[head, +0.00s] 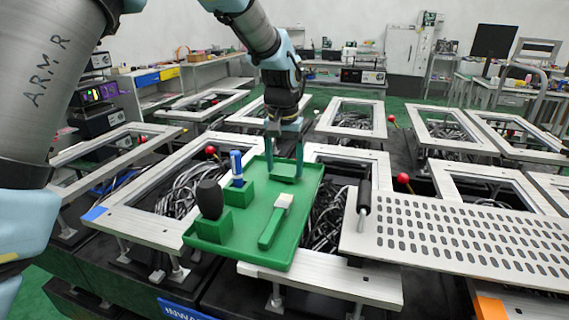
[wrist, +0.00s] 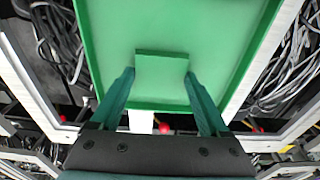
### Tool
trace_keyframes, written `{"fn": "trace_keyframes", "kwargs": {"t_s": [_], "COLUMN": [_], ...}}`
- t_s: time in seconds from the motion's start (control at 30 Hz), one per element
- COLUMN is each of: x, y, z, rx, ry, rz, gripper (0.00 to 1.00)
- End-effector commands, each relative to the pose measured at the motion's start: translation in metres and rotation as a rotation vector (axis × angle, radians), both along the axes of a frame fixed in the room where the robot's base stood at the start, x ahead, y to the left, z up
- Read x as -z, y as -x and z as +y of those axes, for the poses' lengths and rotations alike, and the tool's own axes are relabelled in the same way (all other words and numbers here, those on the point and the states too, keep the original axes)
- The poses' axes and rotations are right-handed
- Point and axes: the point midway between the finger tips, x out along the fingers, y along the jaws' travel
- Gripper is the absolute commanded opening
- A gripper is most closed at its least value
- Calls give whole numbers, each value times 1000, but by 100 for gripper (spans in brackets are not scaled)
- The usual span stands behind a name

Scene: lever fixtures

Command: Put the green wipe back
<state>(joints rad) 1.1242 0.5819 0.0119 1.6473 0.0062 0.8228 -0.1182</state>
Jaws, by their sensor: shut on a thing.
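The green wipe (head: 284,174) is a small flat green block at the far end of the green tray (head: 311,190). My gripper (head: 285,163) reaches down from above and is shut on it. In the wrist view the wipe (wrist: 161,68) sits between the two teal fingertips (wrist: 160,76), over the tray floor (wrist: 115,28). Wipe and tray are nearly the same green, so I cannot tell whether the wipe touches the tray or is slightly above it.
The tray also holds a dark-handled item (head: 210,199) and a blue-and-white item (head: 236,165) in green blocks, and a green-handled brush (head: 276,221). A perforated panel (head: 460,236) with a black handle (head: 364,196) lies at right. Red knobs (head: 403,178) stick up between metal frames.

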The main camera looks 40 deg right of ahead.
Motion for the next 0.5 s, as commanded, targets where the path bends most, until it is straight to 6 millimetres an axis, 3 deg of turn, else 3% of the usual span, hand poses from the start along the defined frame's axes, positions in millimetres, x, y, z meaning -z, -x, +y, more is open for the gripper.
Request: {"fn": "trace_keyframes", "kwargs": {"t_s": [0.4,0.43,0.5], "x": [8,8,7], "y": [0,0,0], "z": [0,0,0], "rx": [0,0,0], "ry": [1,1,1], "rz": [-1,-1,-1], "gripper": [19,80,88]}}
